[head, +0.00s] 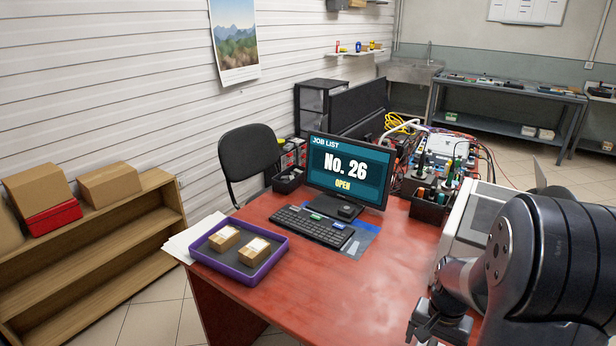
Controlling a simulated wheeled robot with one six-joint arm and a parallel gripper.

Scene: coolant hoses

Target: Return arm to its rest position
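My arm fills the lower right of the head view, bent over the right part of the red desk. My gripper (428,327) hangs at the bottom edge of the view, with its fingers pointing down and left. It is partly cut off by the frame edge, so I cannot tell whether it is open or shut, and I see nothing held in it.
The red desk (372,290) has a clear middle. A purple tray (215,267) with two cardboard boxes is at its left. A white machine (470,215) is beside my arm.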

